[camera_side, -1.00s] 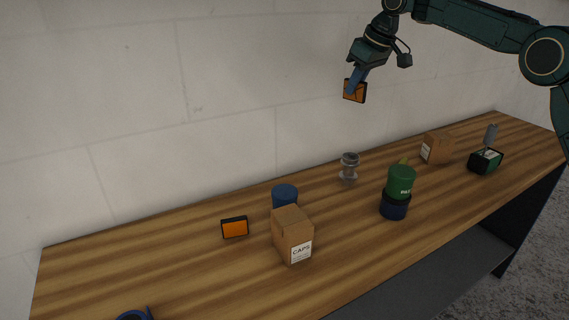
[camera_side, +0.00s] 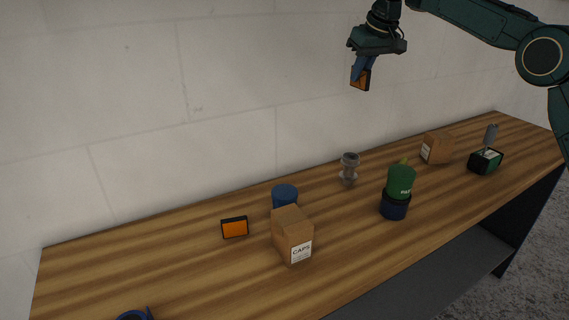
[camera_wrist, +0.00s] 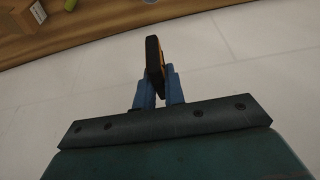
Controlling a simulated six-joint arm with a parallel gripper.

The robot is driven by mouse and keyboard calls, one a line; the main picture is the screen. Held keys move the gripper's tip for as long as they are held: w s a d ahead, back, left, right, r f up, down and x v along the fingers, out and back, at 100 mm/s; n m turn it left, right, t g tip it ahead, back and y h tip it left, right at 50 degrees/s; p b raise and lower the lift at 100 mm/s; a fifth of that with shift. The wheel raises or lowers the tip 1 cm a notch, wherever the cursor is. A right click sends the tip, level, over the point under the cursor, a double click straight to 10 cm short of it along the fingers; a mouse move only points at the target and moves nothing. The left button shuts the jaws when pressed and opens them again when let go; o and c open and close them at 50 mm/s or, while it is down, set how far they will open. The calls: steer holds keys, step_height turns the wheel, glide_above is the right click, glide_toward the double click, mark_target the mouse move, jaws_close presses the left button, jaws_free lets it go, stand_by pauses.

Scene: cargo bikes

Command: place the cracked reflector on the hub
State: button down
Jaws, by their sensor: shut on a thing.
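My gripper (camera_side: 361,68) is high above the bench and shut on an orange reflector with a dark frame (camera_side: 360,79). In the wrist view the reflector (camera_wrist: 154,62) stands edge-on between the two blue fingers (camera_wrist: 158,88). I cannot see a crack on it. A second orange reflector (camera_side: 235,228) stands on the bench at the left. A grey, spool-shaped metal piece, which looks like the hub (camera_side: 349,167), stands upright near the wall, below my gripper. Its top looks bare.
A CAPS box (camera_side: 291,236) stands in front of a blue cylinder (camera_side: 285,194). A green container (camera_side: 400,182) sits on a dark blue one (camera_side: 394,207). Another box (camera_side: 437,148) and a dark green block (camera_side: 485,161) stand at the right. The bench's left front (camera_side: 180,275) is mostly clear.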

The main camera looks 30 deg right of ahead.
step_height(320, 180, down, 15)
steer(key=shift+r, duration=0.15)
stand_by(0.4)
steer(key=shift+f, duration=2.15)
steer(key=shift+f, duration=0.1)
steer(key=c, duration=1.5)
jaws_free()
steer(key=v, duration=1.2)
